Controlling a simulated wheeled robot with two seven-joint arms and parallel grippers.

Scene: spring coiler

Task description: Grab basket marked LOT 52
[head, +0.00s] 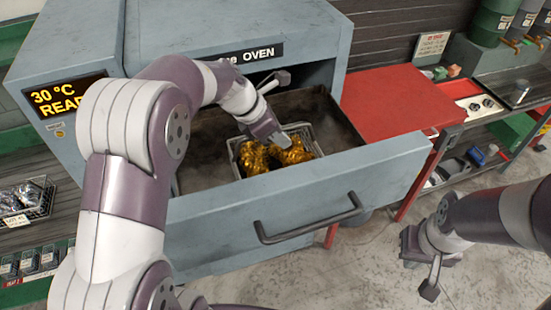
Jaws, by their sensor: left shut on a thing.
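A wire basket (235,160) filled with shiny golden springs sits inside the pulled-out oven drawer (200,175). My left gripper (279,139) reaches down into the drawer from above and is shut on the basket at its far rim. No lot tag can be read on this basket; its near side is hidden by the drawer front. My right gripper (409,246) hangs over the floor at the right, away from the drawer; whether its fingers are apart cannot be made out.
The oven (200,40) display reads 30 °C. The drawer's front panel with its handle (310,222) stands before the basket. A red-topped table (395,100) adjoins the drawer at right.

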